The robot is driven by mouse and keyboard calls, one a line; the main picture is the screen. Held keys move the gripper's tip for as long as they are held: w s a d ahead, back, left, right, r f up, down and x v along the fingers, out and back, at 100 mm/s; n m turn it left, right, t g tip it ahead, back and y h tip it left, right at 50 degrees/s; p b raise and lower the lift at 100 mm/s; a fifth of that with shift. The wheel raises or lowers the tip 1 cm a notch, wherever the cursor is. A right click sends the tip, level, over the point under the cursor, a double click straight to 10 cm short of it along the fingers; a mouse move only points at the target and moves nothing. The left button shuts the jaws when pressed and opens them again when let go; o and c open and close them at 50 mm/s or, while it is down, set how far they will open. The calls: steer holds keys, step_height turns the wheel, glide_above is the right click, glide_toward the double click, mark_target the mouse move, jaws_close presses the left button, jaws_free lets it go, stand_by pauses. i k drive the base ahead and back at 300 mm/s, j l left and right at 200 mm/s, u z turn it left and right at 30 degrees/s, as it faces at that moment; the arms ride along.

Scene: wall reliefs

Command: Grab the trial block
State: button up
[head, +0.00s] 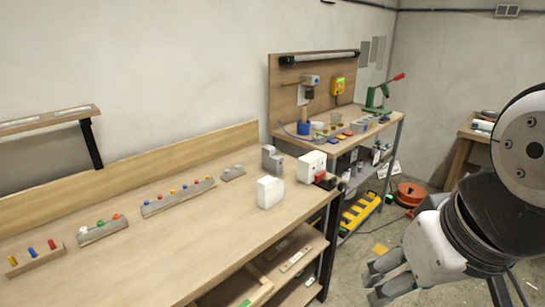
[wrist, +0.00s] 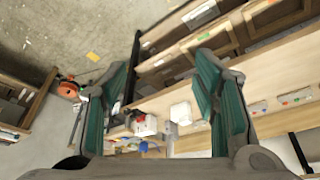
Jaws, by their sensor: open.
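A plain white block (head: 270,192) stands upright on the wooden workbench (head: 180,235), near its right end. A second white block (head: 312,166) with dark and red parts beside it stands behind it to the right, and a grey stepped block (head: 272,158) stands at the back. I cannot tell for sure which is the trial block. My gripper (head: 374,281) is open and empty, right of the bench and apart from the blocks. In the wrist view, the plain white block (wrist: 182,112) shows beyond the spread fingers of my gripper (wrist: 160,75).
Holders with coloured pegs (head: 180,197) line the bench to the left. Below are open shelves (head: 285,262). A second bench (head: 345,138) with tools stands behind, with a yellow case (head: 360,210) under it. An orange reel (head: 410,194) lies on the floor.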

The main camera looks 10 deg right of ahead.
mark_target(309, 165)
steer(key=i+l+u, duration=0.15)
steer(key=i+l, duration=1.6)
steer(key=i, duration=0.15)
